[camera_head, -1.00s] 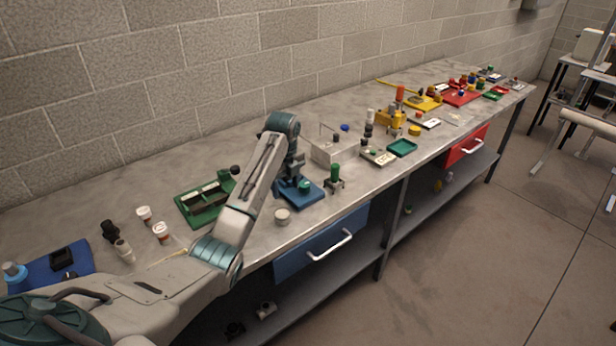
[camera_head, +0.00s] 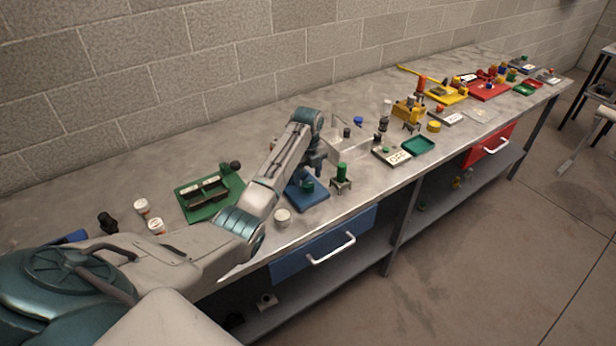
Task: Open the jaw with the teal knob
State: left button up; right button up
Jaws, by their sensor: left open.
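A blue base plate (camera_head: 312,201) lies near the front edge of the bench, with a small teal-green knob (camera_head: 308,186) on it. My left arm reaches over from the left, and my left gripper (camera_head: 312,172) points down just above the knob. The gripper is open, but its fingertips are small and dark, so I cannot tell whether they touch the knob. My arm and gripper hide the back of the blue fixture, and its jaw cannot be made out. My right gripper is out of view.
A green vise-like fixture (camera_head: 192,211) lies left of my forearm. A white round cap (camera_head: 282,217) and a green-topped stand (camera_head: 342,176) flank the blue plate. A pale box (camera_head: 345,150) stands behind. A blue drawer (camera_head: 290,266) is below.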

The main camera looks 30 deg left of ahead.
aim_at(308, 183)
pick_arm(q)
notch_tip(308, 183, down, 3)
jog(key=shift+w, duration=0.1)
jog(key=shift+c, duration=0.7)
jog(key=c, duration=0.9)
jog(key=shift+o, duration=0.2)
jog(key=shift+p, duration=0.3)
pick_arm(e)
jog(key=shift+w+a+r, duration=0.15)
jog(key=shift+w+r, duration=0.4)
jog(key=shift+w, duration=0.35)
